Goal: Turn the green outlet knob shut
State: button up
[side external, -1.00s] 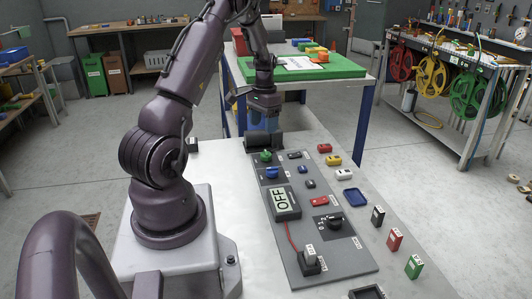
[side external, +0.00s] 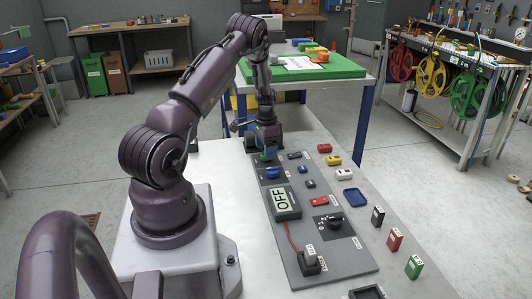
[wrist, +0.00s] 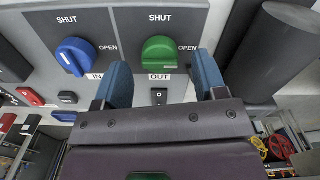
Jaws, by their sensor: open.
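The green outlet knob (wrist: 160,53) is on the grey panel in the wrist view, above an OUT label, with SHUT printed above it and OPEN to its right. A pale mark shows low on its face; I cannot tell for certain which setting it points to. My gripper (wrist: 162,80) is open, its two blue fingers apart on either side just below the knob in the picture. I see no contact. In the side view my gripper (side external: 268,150) is low over the panel's far end and mostly hides the green knob.
A blue knob (wrist: 75,55) marked IN sits left of the green one. A dark cylinder (wrist: 275,52) lies close on the right.

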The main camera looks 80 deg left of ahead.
jog(key=shift+f, duration=0.95)
jog(key=shift+c, duration=0.2)
jog(key=c, duration=0.9)
